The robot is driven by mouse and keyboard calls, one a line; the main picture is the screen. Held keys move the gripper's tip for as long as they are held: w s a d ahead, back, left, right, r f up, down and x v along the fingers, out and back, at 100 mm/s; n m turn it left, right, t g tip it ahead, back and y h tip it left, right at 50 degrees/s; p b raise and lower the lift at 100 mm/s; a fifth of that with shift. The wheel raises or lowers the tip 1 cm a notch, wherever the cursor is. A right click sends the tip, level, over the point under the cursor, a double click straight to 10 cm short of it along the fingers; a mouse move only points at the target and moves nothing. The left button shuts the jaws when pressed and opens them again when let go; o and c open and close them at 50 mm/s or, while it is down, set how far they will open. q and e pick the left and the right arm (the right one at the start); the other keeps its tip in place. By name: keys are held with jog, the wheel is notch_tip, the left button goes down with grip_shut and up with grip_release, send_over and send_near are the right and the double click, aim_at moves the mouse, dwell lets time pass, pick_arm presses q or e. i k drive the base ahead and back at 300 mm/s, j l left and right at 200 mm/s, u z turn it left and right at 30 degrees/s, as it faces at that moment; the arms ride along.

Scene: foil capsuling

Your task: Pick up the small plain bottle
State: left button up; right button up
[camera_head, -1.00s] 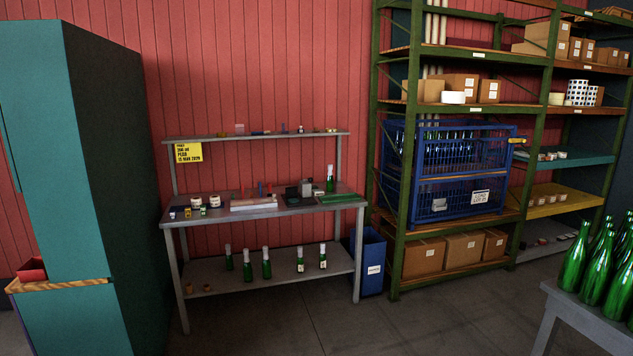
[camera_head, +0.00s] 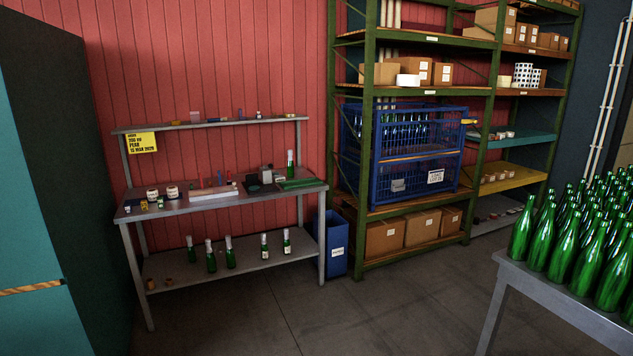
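Several green bottles with pale foil necks stand upright on the lower shelf of the grey workbench (camera_head: 165,213). Of these, the leftmost bottle (camera_head: 191,255) looks smallest and shows no clear label. The two right ones, a bottle (camera_head: 264,247) and another bottle (camera_head: 286,242), carry pale labels. Two more stand between, a bottle (camera_head: 211,258) and a bottle (camera_head: 230,254); their labels are too small to tell. One more bottle (camera_head: 290,165) stands on the benchtop at its right end. Neither of my grippers is in view.
A blue bin (camera_head: 336,246) stands right of the workbench, beside a green shelving rack (camera_head: 362,190). At right, a grey table (camera_head: 510,275) bears many green bottles (camera_head: 560,243). A teal cabinet (camera_head: 35,190) blocks the left. The floor (camera_head: 380,310) between is clear.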

aim_at(290, 165)
jog(key=i, duration=4.65)
